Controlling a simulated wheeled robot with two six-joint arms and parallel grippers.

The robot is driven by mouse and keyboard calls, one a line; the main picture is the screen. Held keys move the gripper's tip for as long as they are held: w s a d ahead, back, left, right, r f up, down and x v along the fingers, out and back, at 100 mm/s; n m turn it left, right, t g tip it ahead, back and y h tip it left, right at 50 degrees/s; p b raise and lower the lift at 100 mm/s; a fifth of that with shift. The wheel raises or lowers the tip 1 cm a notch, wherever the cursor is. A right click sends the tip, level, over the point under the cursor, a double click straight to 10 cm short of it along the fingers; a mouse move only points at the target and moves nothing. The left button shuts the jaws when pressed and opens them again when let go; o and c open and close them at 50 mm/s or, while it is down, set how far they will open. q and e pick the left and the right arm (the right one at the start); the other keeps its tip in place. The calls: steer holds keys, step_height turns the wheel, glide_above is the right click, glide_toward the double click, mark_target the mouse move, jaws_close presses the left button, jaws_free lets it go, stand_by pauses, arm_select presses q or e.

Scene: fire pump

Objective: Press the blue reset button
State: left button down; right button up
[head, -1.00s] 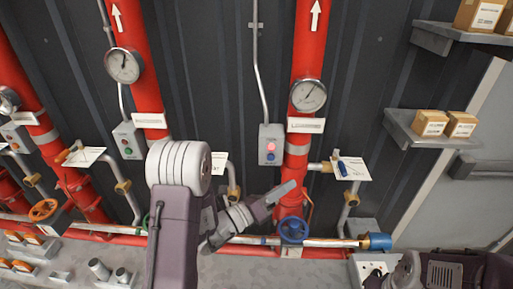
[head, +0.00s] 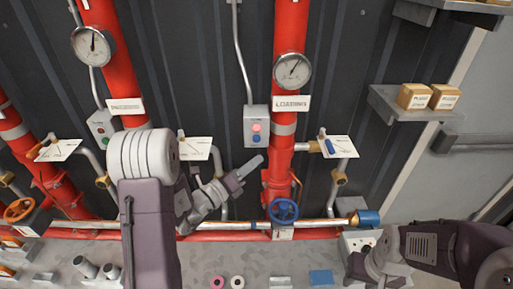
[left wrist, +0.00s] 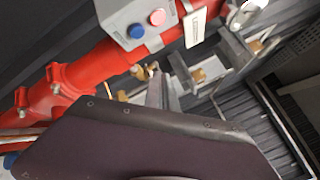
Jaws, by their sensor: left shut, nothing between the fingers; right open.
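The grey control box (head: 256,112) is mounted beside the red pipe in the middle of the head view. It carries a lit pink-red button above and the blue button (head: 256,139) below. In the left wrist view the blue button (left wrist: 136,30) sits beside the red button (left wrist: 157,17). My left gripper (head: 252,166) is shut and empty. In the head view its tip shows just below the box, with a gap in the picture between it and the blue button. My right gripper (head: 358,267) is open at the lower right, partly hidden, far from the box.
A pressure gauge (head: 292,70) and a white label (head: 290,103) are on the same pipe. A blue valve wheel (head: 284,210) is below. Another control box (head: 102,126) is on the left. A shelf with small cartons (head: 418,96) is at the right.

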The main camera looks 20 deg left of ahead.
arm_select(q)
steer(key=p, duration=0.1)
glide_toward(265, 137)
steer(key=w+d, duration=0.2)
steer(key=shift+w+d+r, duration=0.1)
steer(key=shift+d+r, duration=0.1)
steer(key=shift+d, duration=0.2)
steer(key=shift+w, duration=0.15)
stand_by(1.5)
steer(key=shift+w+a, duration=0.15)
steer(key=shift+w, duration=0.15)
steer(key=shift+w+a, duration=0.15)
steer(key=shift+w, duration=0.3)
stand_by(0.7)
steer(key=shift+s, duration=0.15)
steer(key=shift+s+d, duration=0.25)
steer(key=shift+s, duration=0.5)
steer(key=s, duration=0.2)
steer(key=s+d+b, duration=0.1)
steer(key=s, duration=0.1)
steer(key=shift+s+d, duration=0.2)
steer(key=shift+s, duration=0.2)
